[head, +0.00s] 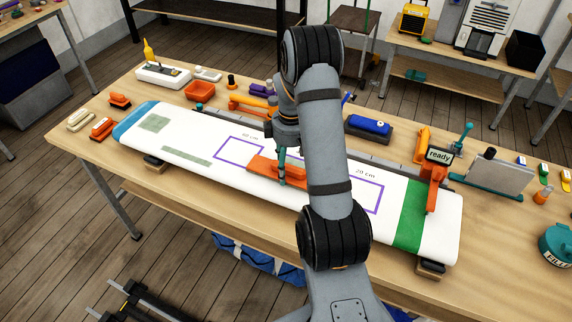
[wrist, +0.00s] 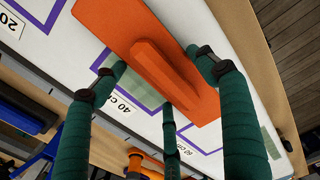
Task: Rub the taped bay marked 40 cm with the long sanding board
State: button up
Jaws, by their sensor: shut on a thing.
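My gripper (head: 283,170) is shut on the handle of a long orange sanding board (wrist: 115,25). Its green fingers stand on both sides of the handle in the wrist view (wrist: 165,68). The board lies over the 40 cm bay, whose label (wrist: 112,101) and purple tape corner (wrist: 100,60) show beside it. A grey-green patch (wrist: 147,92) shows inside this bay, partly under the board. In the head view the orange board (head: 265,165) is over the middle of the white spar (head: 190,128), and my arm hides part of that bay. I cannot tell whether the board touches the surface.
The 60 cm bay (head: 238,140) lies left and the 20 cm bay (head: 372,184) right. A green band (head: 411,215) and an orange post with a "ready" sign (head: 438,155) stand at the right end. A blue-topped block (head: 368,126) and an orange tray (head: 200,91) sit behind the spar.

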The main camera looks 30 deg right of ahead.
jog(key=shift+s+d, duration=0.35)
jog(key=shift+s, duration=0.1)
jog(key=shift+s+d+b, duration=0.3)
jog(key=shift+s+d, duration=0.55)
jog(key=shift+s, duration=0.2)
jog(key=shift+s+d, duration=0.85)
jog(key=shift+s, duration=0.2)
jog(key=shift+w, duration=0.1)
jog(key=shift+w+a, duration=0.9)
jog(key=shift+w, duration=0.1)
jog(key=shift+w+a, duration=0.8)
jog(key=shift+w, duration=0.25)
